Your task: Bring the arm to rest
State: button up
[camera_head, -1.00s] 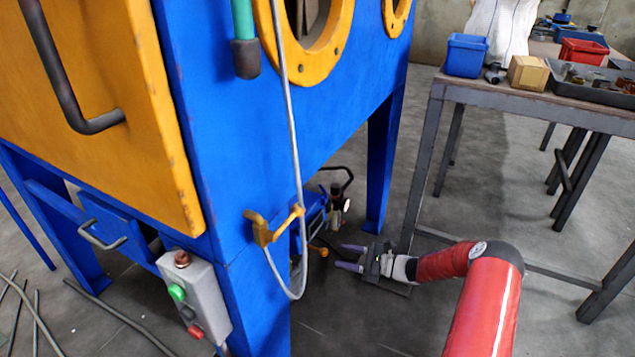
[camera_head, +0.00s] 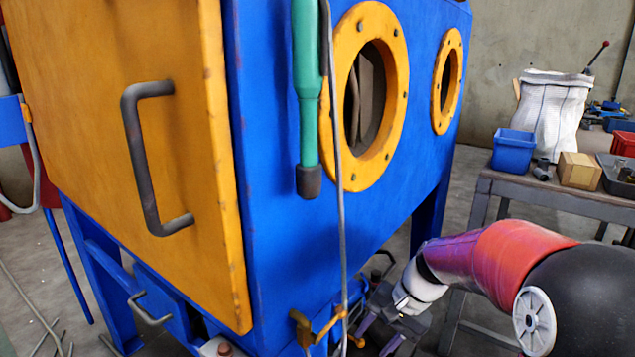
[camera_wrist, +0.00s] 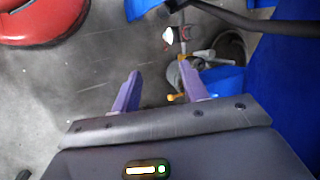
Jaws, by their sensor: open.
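My gripper (camera_head: 378,340) is low at the front right of the blue blasting cabinet (camera_head: 275,150), beside its yellow lever (camera_head: 318,326). My red arm reaches down to it from the right. In the wrist view my gripper (camera_wrist: 160,88) has its two purple fingers spread apart with nothing between them. The fingers point down toward the grey floor (camera_wrist: 90,90). A blue fitting with a yellow part (camera_wrist: 185,75) lies beyond the right finger.
The yellow door (camera_head: 190,130) with its dark handle is on the left. A green tool (camera_head: 306,90) and a grey hose hang on the cabinet side. A table (camera_head: 560,198) at the right carries a blue bin (camera_head: 513,152) and a cardboard box (camera_head: 579,170). A cabinet leg stands close to my gripper.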

jog(key=s+d+r+n+t+h+p, duration=0.1)
jog(key=s+d+r+n+t+h, duration=0.1)
jog(key=s+r, duration=0.3)
jog(key=s+d+r+n+t+h+p, duration=0.1)
jog(key=s+r+n+t+h, duration=0.2)
jog(key=s, duration=1)
notch_tip(320, 180, up, 3)
jog(key=shift+s+d+r+n, duration=0.2)
jog(key=shift+s+d+n, duration=0.1)
jog(key=shift+d+n, duration=0.15)
